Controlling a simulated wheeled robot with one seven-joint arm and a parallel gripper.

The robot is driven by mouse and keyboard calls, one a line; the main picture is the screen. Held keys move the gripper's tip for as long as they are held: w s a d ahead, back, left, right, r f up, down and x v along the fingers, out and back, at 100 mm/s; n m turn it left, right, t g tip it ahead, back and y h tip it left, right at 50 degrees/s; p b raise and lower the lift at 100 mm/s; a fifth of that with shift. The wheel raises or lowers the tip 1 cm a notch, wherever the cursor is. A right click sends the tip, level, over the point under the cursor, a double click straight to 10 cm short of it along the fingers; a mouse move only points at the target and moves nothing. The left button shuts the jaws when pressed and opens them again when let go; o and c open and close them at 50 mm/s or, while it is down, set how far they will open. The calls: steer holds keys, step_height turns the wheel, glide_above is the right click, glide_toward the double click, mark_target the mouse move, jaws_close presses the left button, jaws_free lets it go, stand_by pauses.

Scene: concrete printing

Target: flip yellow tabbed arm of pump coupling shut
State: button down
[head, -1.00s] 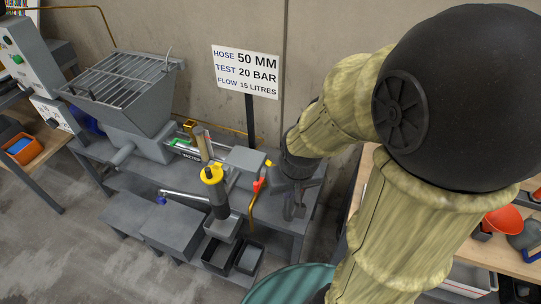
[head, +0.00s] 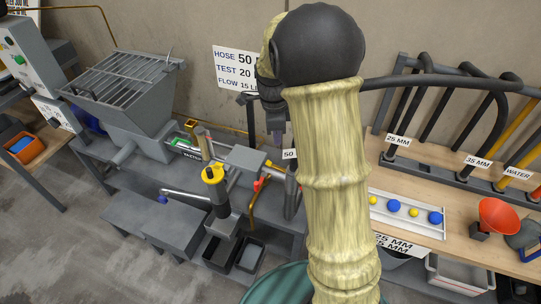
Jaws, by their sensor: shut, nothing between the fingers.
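The pump coupling is at the right end of the grey pump on the low bench, partly hidden behind my arm. A small yellow tab (head: 268,164) shows at its upper side, and a red tab (head: 257,185) sits just below. The tabs are small, and I cannot tell whether the yellow-tabbed arm lies flat or stands out. My gripper (head: 277,137) points down in front of the wall sign, above the coupling in the picture and apart from it. It is shut and empty.
A hopper with a grille (head: 123,80) stands left on the bench. The sign (head: 233,72) is behind. Hoses and a wooden table (head: 440,180) are at the right. Dark bins (head: 250,256) sit below.

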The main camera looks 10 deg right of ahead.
steer(key=w+m, duration=0.1)
steer(key=m, duration=0.1)
steer(key=w+m, duration=0.2)
steer(key=shift+d+m+g, duration=0.1)
steer(key=shift+m+g, duration=0.2)
steer(key=p, duration=0.2)
glide_above(272, 165)
steer(key=s+d, duration=0.1)
steer(key=d, duration=0.1)
steer(key=f, duration=0.9)
steer(key=shift+s+a+f, duration=0.15)
steer(key=shift+a+f, duration=0.05)
steer(key=shift+f, duration=0.05)
steer(key=f, duration=0.1)
steer(key=w+a+f+p, duration=0.1)
steer(key=shift+w+a+f, duration=0.1)
steer(key=shift+a+f, duration=0.2)
steer(key=shift+f, duration=0.1)
steer(key=shift+w+a+f, duration=0.2)
steer(key=shift+f, duration=0.2)
steer(key=shift+f+h, duration=0.15)
steer(key=shift+h, duration=0.15)
